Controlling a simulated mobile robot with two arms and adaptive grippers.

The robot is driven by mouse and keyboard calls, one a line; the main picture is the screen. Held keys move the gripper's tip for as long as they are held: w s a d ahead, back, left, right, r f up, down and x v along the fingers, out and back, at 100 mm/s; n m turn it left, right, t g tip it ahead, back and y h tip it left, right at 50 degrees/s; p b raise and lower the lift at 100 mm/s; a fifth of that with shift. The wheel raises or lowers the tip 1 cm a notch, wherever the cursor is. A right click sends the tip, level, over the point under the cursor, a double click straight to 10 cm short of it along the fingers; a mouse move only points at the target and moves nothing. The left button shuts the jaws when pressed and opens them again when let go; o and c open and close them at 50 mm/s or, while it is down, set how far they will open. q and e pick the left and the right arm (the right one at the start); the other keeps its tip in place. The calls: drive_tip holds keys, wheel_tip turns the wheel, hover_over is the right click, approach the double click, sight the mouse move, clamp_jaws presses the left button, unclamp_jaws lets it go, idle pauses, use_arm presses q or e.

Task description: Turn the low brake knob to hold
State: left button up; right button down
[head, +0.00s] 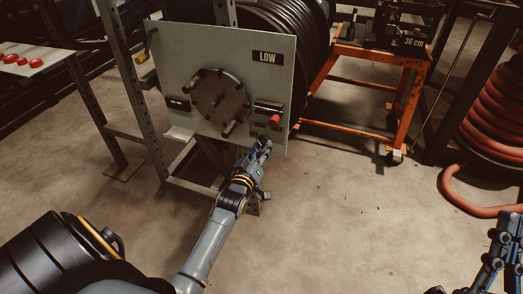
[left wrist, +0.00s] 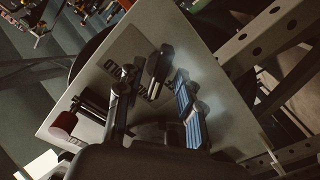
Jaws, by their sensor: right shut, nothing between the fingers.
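My right gripper (head: 508,228) is shut and empty at the far right edge, partly cut off.
A round hub (head: 220,100) with several protruding pegs sits left of the knob. A black hose reel (head: 290,35) is behind the panel. An orange stand (head: 345,52) and red coiled hose (head: 490,130) are to the right. The floor in front is clear.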

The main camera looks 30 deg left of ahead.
use_arm(q)
drive_tip(key=shift+w, duration=0.3)
use_arm(e)
drive_tip(key=shift+s+r+t+y, duration=0.3)
use_arm(q)
clamp_jaws()
use_arm(e)
drive_tip(key=shift+w, duration=0.1)
